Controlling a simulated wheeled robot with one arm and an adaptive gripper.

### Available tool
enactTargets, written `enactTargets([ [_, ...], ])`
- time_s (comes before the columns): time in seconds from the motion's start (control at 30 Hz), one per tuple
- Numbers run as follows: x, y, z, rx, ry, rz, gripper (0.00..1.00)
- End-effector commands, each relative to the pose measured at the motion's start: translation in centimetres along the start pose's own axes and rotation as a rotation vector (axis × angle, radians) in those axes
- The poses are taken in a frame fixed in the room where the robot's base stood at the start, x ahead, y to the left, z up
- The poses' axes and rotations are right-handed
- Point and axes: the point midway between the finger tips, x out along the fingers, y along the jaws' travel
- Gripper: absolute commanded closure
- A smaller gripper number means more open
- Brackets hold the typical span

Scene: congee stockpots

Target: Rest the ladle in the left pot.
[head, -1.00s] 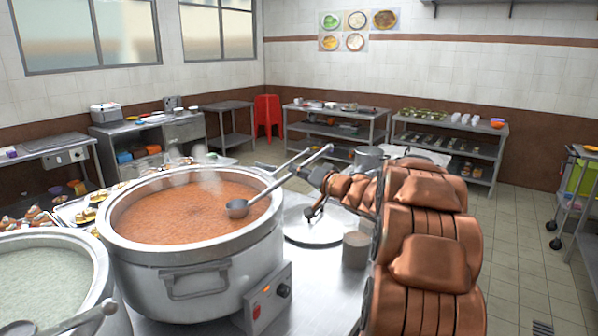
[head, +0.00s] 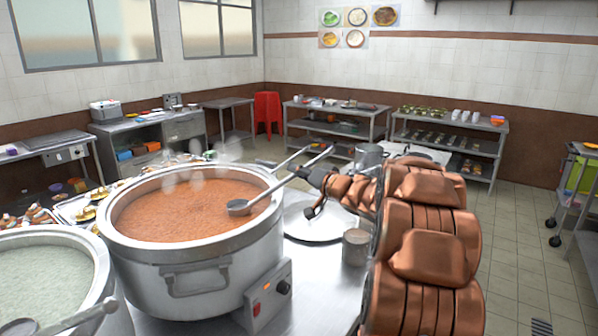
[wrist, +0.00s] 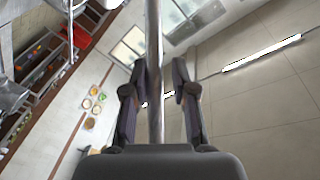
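The left pot (head: 40,238) holds pale congee, and the frame edge cuts it off at the lower left. A second big steel pot (head: 195,251), right of it, holds orange-brown congee. The ladle (head: 239,207) has its bowl at the congee surface inside this second pot's right side. Its handle slants up over the rim toward my gripper (head: 318,176). In the wrist view the handle (wrist: 154,60) runs between the fingers of my gripper (wrist: 159,75).
Another ladle's handle (head: 75,318) lies across the left pot's near side. A round lid (head: 312,222) and a small metal cup (head: 356,247) are on the counter right of the second pot. A heater control box (head: 268,292) sits in front. Open floor is at the right.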

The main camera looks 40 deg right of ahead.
Motion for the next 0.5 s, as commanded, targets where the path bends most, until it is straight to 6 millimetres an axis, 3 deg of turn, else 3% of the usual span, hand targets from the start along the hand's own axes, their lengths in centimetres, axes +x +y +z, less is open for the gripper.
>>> enactTargets([
  [0.13,0.00,0.00,0.01,0.000,0.000,0.000,0.56],
  [0.5,-0.45,0.06,-0.01,0.000,0.000,0.001,0.56],
])
